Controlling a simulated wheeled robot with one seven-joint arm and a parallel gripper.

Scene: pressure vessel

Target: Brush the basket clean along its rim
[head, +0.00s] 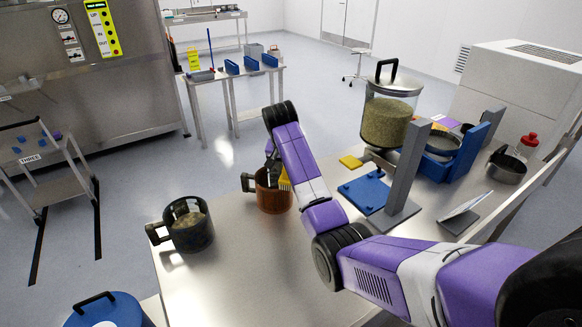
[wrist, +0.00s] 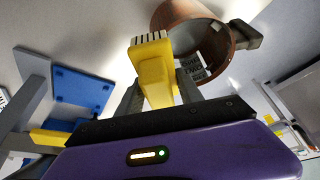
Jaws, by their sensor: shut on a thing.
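My gripper (head: 275,172) is shut on a yellow brush (head: 285,181), beside and partly over a copper-brown basket (head: 274,200) with a dark side handle. The basket stands on the steel table. In the wrist view, the brush (wrist: 152,62) sits between my fingers (wrist: 160,88), its pale bristles with dark gaps at the far end. The brown basket (wrist: 178,14) shows beyond it, its round opening to the right of the brush. The bristles look close to the rim; I cannot tell whether they touch it. My arm and gripper hide part of the basket in the head view.
A dark basket (head: 190,236) with grainy contents stands to the left on the table. The front of the table is clear.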

